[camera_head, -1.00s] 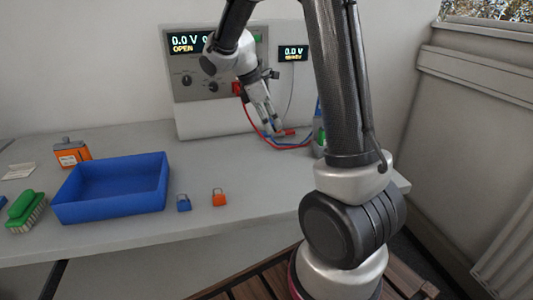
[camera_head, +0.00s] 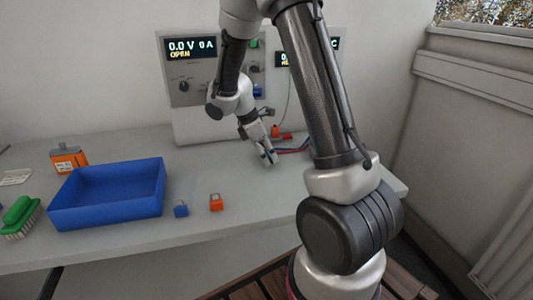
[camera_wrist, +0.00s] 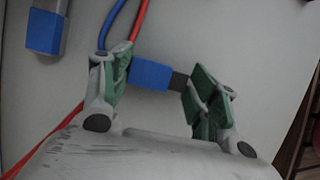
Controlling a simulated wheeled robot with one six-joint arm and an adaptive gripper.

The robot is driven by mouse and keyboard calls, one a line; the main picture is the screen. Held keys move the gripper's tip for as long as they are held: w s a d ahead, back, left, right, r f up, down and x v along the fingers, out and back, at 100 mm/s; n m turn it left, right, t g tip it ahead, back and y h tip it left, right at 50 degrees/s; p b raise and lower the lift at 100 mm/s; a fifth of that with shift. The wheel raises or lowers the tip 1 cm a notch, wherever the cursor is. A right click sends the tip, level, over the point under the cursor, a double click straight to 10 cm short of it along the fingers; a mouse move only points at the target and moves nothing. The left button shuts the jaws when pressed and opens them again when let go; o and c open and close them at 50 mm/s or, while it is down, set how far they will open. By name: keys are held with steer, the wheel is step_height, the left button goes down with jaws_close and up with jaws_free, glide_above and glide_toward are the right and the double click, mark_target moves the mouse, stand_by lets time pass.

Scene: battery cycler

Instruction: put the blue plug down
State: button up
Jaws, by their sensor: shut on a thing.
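My gripper (camera_head: 269,159) is low over the grey table, in front of the instrument. In the wrist view my gripper (camera_wrist: 158,82) has its green pads at either end of the blue plug (camera_wrist: 152,74), shut on it. The plug lies crosswise between the pads, with a dark tip at its right end. A blue cable (camera_wrist: 115,20) runs up out of view beside a red one (camera_wrist: 138,20). I cannot tell whether the plug touches the table. In the head view the fingers mostly hide it.
The instrument (camera_head: 185,108) stands at the back. A red plug (camera_head: 283,136) lies near its foot. The table between my gripper and the padlocks is clear.

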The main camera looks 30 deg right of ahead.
steer(key=shift+f, duration=0.1)
steer(key=o, duration=1)
steer(key=shift+c, duration=0.2)
steer(key=v, duration=1.2)
steer(key=s+r+m+t+y, duration=0.2)
steer(key=s+r+m, duration=0.2)
steer(key=s+m, duration=0.3)
steer(key=s+r+m+t+y, duration=0.2)
steer(key=s+r+m, duration=0.3)
steer(key=s, duration=1.2)
steer(key=m+t, duration=0.1)
steer(key=m, duration=0.1)
steer(key=shift+s+d+r+m+t, duration=0.2)
steer(key=shift+m+t, duration=0.1)
steer(key=shift+m, duration=0.1)
steer(key=shift+o, duration=0.4)
